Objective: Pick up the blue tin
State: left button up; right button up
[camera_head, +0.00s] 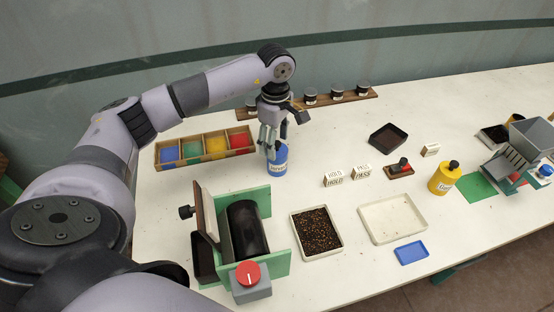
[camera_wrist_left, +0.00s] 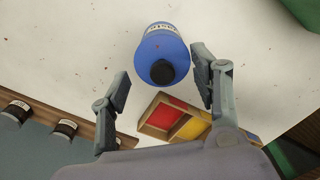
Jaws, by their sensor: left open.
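The blue tin (camera_head: 278,160) stands upright on the white table in the head view, in front of the right end of the wooden compartment box. It has a white label and a black cap. My left gripper (camera_head: 271,143) is above and just behind it, pointing down, and hides part of its top. In the left wrist view the blue tin (camera_wrist_left: 163,52) is between and slightly beyond the two open fingertips (camera_wrist_left: 158,75), nearer the right finger. The fingers hold nothing. I cannot tell whether the right finger touches the tin. My right gripper is not in view.
The compartment box (camera_head: 204,160) with coloured sections is close left of the tin. A wooden rack (camera_head: 323,102) with black-capped jars is behind. The green-sided drum device (camera_head: 245,232) is in front. White label blocks (camera_head: 333,179) stand right. Bare table lies between these blocks and the tin.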

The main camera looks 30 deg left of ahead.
aim_at(277, 152)
pick_arm(q)
jog(key=f, duration=0.1)
jog(key=f+p, duration=0.1)
jog(key=f, duration=0.1)
jog(key=shift+s+d+f+p, duration=0.2)
jog(key=shift+d+f+p, duration=0.1)
jog(key=shift+f+p, duration=0.05)
jog(key=shift+f, duration=0.65)
jog(key=shift+c, duration=0.3)
jog(key=shift+r, duration=0.1)
jog(key=c, duration=0.8)
